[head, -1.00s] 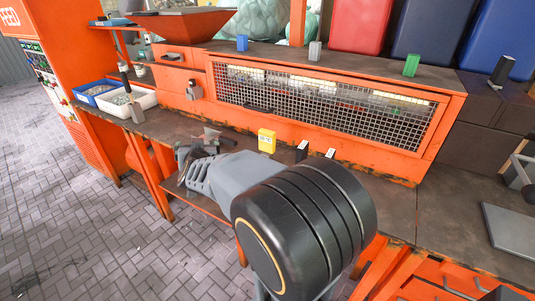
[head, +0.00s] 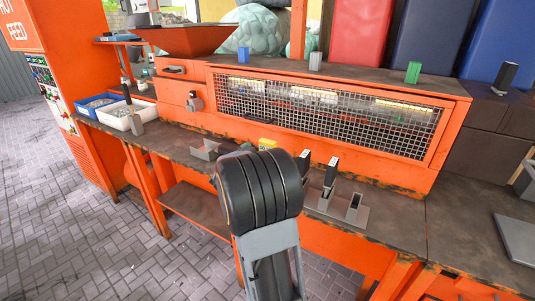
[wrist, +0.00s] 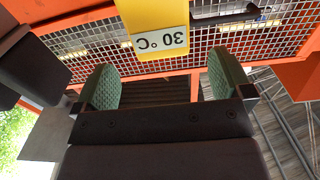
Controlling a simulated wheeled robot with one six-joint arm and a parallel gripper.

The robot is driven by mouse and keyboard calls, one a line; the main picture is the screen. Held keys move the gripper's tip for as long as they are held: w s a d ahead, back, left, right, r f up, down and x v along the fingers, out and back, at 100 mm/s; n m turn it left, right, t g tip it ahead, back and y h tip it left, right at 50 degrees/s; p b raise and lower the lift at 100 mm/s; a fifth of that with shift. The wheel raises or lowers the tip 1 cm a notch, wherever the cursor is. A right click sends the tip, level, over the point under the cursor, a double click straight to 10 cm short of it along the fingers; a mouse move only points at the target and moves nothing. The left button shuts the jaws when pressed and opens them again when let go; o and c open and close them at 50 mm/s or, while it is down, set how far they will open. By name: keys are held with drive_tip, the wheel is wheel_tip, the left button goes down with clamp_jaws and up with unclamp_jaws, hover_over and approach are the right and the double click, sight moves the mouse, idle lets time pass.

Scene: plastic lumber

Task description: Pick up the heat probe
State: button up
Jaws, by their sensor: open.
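A yellow block with a white "30 °C" label, which seems to be the heat probe (wrist: 158,28), is at the top of the wrist view, its label upside down. In the head view only the top of the yellow block (head: 267,143) shows above my black arm joint. My gripper (wrist: 164,82) is open and empty in the wrist view, with green padded fingers left and right. The block lies beyond the fingertips, roughly between them, and I see no contact. My gripper is hidden behind my arm in the head view.
A grey open box (head: 206,151) is to the left. Behind is a mesh guard (head: 320,105) in an orange frame. A white bin (head: 128,113) stands further left.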

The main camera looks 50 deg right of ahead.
drive_tip(key=shift+x, duration=3)
drive_tip(key=shift+f, duration=0.1)
drive_tip(key=shift+c, duration=0.2)
drive_tip(key=c, duration=1.1)
drive_tip(key=shift+o, duration=0.2)
wheel_tip(320, 180, up, 10)
drive_tip(key=shift+r+p, duration=0.1)
drive_tip(key=shift+p, duration=1.15)
wheel_tip(320, 180, up, 7)
drive_tip(key=p, duration=0.8)
hover_over(266, 147)
drive_tip(key=d, duration=0.1)
drive_tip(key=shift+w+d+r, duration=0.1)
drive_tip(key=shift+w+r, duration=0.1)
drive_tip(key=shift+b, duration=0.3)
